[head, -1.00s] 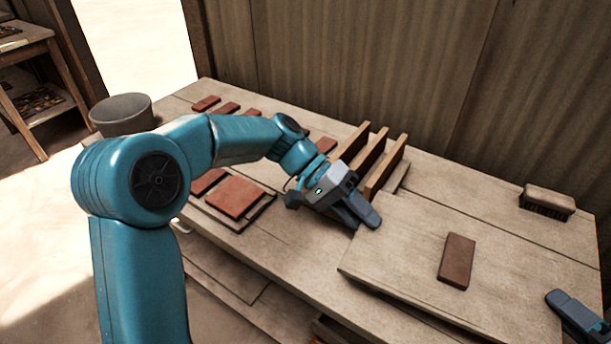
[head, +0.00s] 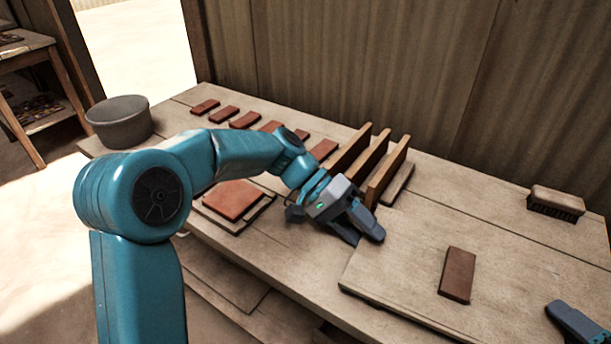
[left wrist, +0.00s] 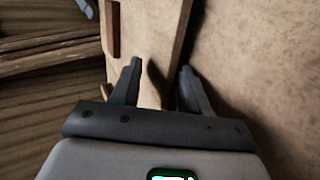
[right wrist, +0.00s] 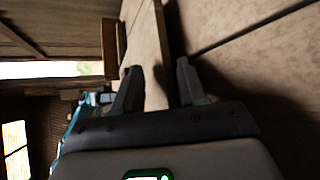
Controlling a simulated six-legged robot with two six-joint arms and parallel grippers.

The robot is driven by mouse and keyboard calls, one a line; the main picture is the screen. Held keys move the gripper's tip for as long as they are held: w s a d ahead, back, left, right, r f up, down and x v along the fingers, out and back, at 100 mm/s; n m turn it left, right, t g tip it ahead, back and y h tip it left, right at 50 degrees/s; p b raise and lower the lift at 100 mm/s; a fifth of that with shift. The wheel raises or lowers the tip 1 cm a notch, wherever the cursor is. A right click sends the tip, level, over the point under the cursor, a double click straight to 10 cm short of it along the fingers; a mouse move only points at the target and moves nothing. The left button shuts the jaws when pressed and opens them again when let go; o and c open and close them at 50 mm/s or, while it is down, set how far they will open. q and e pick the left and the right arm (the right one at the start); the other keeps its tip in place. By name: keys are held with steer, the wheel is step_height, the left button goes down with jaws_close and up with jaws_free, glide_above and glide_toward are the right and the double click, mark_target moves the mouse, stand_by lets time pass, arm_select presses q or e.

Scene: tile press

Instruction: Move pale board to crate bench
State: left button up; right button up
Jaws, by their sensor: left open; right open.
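The pale board (head: 400,262) lies flat on the right part of the long bench, with one red-brown tile (head: 457,275) on it. My left gripper (head: 362,236) is open and empty at the board's left end. In the left wrist view the board (left wrist: 150,35) runs between the open fingers (left wrist: 160,75). My right gripper (head: 572,322) is open at the board's right side, partly cut off by the picture edge. In the right wrist view the board (right wrist: 146,45) runs up between its fingers (right wrist: 158,85). Whether either finger touches the board is unclear.
Upright wooden slats (head: 370,160) stand just behind my left gripper. A brush (head: 553,203) lies at the back right. Several tiles (head: 233,198) and a grey tub (head: 120,122) occupy the left of the bench. A wooden stand with shelves (head: 35,85) is at far left.

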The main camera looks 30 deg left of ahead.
arm_select(q)
steer(key=shift+a+f, duration=0.1)
steer(key=shift+a, duration=0.1)
arm_select(e)
steer(key=shift+d+f, duration=0.15)
steer(key=shift+w, duration=0.1)
steer(key=shift+d, duration=0.1)
steer(key=v, duration=1.1)
steer(key=shift+s+d+r, duration=0.1)
steer(key=shift+s+r, duration=0.2)
steer(key=shift+s, duration=0.15)
arm_select(q)
steer(key=v, duration=1.2)
steer(key=shift+d, duration=0.2)
